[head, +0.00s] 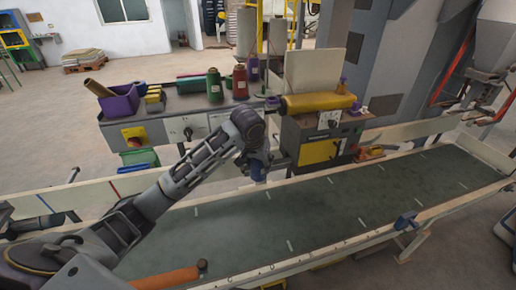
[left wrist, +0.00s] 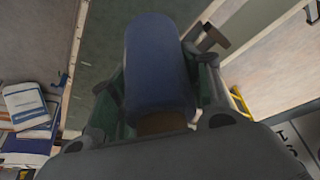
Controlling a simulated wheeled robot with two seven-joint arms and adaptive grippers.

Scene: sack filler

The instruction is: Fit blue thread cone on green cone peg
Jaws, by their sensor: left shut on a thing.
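My left gripper (head: 258,165) hangs over the green conveyor belt, in front of the bench. It is shut on the blue thread cone (head: 258,173), of which only a small part shows below the fingers. In the left wrist view the blue thread cone (left wrist: 160,65) lies between the two fingers, with a brown end near the palm. A green thread cone (head: 214,86) stands upright on the bench, left of a dark red one (head: 240,82). I cannot make out a bare green cone peg. My right gripper is not in view.
A purple bin (head: 119,103) and yellow items (head: 154,98) stand on the bench's left. A machine with a yellow roller (head: 318,101) stands on the right. The conveyor belt (head: 330,205) is mostly clear; a blue clamp (head: 405,220) sits on its near rail.

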